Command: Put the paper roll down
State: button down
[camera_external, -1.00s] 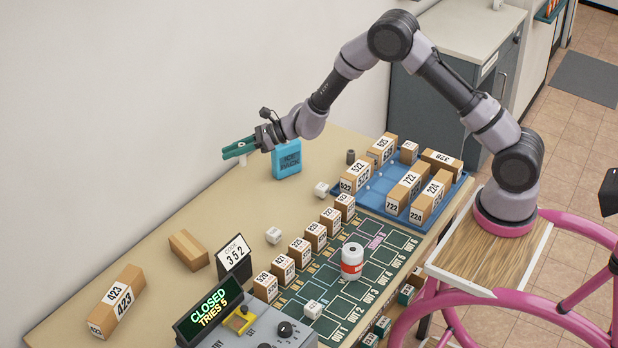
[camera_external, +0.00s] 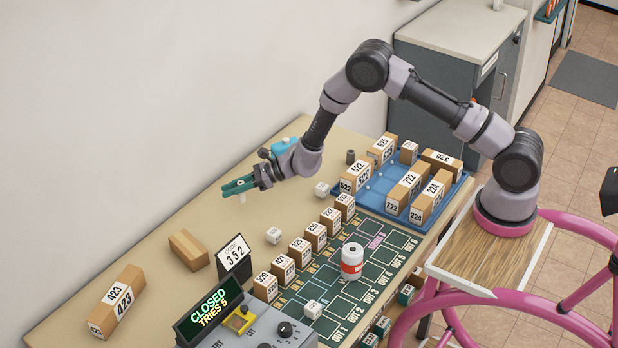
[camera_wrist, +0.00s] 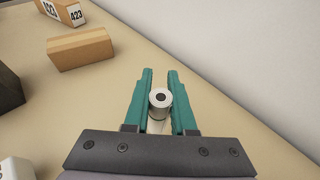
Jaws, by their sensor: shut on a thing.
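My gripper (camera_external: 239,186) has teal fingers, which reach out over the left half of the table. It is shut on a small white paper roll (camera_wrist: 160,98). In the wrist view the roll's round end with a dark core faces the camera, between the two fingers. The roll appears held above the bare tabletop; how high is hard to tell.
A brown box (camera_external: 188,249), a code card (camera_external: 234,257) and a 423 box (camera_external: 117,301) stand nearer the camera. A white cube (camera_external: 273,235) and a row of numbered boxes stand to the right. A blue pack (camera_external: 285,146) is partly behind my wrist. Bare tabletop (camera_external: 178,222) lies left.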

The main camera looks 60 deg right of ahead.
jog(key=shift+f, duration=1.7)
jog(key=shift+f, duration=0.15)
jog(key=c, duration=0.7)
grip_release()
jog(key=shift+c, duration=0.2)
